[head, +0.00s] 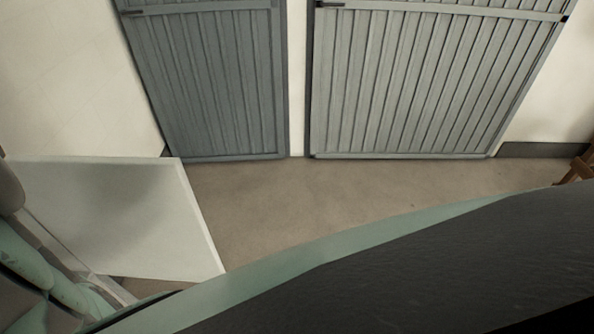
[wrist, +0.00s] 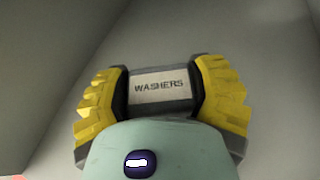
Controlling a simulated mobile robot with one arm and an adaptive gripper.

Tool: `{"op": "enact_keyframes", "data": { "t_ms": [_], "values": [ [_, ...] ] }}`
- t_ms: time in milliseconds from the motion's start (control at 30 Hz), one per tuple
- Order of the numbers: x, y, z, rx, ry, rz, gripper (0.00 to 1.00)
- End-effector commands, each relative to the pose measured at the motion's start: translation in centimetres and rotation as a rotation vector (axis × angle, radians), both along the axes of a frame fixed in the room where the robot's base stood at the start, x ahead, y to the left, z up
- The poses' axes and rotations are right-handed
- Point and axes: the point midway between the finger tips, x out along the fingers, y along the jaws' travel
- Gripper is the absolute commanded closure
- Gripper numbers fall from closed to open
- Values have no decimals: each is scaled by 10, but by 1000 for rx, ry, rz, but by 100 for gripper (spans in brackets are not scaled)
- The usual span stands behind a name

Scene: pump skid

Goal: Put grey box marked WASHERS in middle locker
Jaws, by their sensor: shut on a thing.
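The grey box marked WASHERS (wrist: 160,86) is in the middle of the wrist view, with its lettered face toward the camera. My gripper (wrist: 162,92) is shut on it, with a yellow ridged finger pad on each side of the box. Plain grey-white surfaces surround the box in the wrist view. I cannot tell for certain whether these are the inside of a locker, nor whether the box touches anything beyond the pads. The head view shows neither the gripper nor the box, and no locker that I can make out for sure.
Two grey ribbed doors, a left one (head: 208,80) and a right one (head: 425,80), stand closed in the far wall. A white panel (head: 120,215) juts out at the lower left. Bare floor (head: 290,205) lies between it and the doors. A brown wooden object (head: 580,166) shows at the right edge.

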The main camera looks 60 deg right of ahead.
Motion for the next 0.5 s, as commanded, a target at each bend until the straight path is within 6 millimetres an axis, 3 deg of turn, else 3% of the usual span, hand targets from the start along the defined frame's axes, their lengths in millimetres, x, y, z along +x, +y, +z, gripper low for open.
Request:
{"op": "enact_keyframes", "data": {
  "t_ms": [333,367,500],
  "values": [
    [0,0,-3,2,-1,0,81],
    [0,0,-3,0,-1,0,36],
    [0,-1,-3,0,0,-1,22]
  ]
}}
